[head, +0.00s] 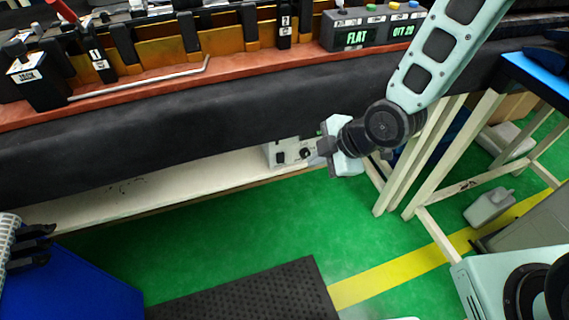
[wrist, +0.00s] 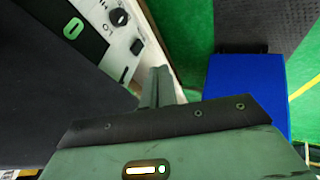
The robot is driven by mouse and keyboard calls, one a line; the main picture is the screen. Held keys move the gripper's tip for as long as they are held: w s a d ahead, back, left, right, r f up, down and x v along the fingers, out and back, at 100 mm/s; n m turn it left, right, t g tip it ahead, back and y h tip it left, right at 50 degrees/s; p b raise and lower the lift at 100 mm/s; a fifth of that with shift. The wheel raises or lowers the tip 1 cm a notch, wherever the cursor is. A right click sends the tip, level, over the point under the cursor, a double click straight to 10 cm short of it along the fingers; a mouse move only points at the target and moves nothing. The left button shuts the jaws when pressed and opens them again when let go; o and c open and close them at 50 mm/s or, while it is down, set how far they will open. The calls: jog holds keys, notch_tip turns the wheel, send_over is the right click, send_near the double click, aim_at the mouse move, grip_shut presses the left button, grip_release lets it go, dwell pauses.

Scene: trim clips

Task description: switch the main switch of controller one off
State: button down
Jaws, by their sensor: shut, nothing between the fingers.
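A pale controller box (head: 287,154) sits under the front edge of the bench, with a dark round knob on its face. In the wrist view its pale front panel (wrist: 147,62) shows a black knob (wrist: 119,17), a small black switch (wrist: 137,47) and a dark slot-like mark near the lower edge. Which number the controller bears and the switch's position cannot be read. My gripper (head: 325,147) is at the box's right side in the head view. In the wrist view its fingers (wrist: 157,86) are closed together, empty, just below the panel's lower part. I cannot tell whether they touch it.
The padded bench front (head: 200,125) overhangs the low white shelf (head: 160,188). Wooden legs (head: 395,180) stand right of my gripper. A black mat (head: 250,292) and a blue box (head: 70,285) lie nearer. Green floor between is clear.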

aim_at(281, 157)
jog(key=w+a+f, duration=0.2)
jog(key=f, duration=0.1)
jog(key=w+a+f, duration=0.1)
jog(key=w+f, duration=0.1)
jog(key=f, duration=0.1)
jog(key=w+a+f, duration=0.2)
jog(key=w+f, duration=0.1)
jog(key=shift+a+b, duration=0.35)
jog(key=shift+b, duration=0.05)
jog(key=shift+w+f+t+b, duration=0.1)
jog(key=shift+f+t+b, duration=0.2)
jog(key=shift+b, duration=0.55)
jog(key=shift+w+r, duration=0.1)
jog(key=shift+w+a+r+p, duration=0.15)
jog(key=shift+r+p, duration=0.45)
jog(key=shift+r, duration=0.5)
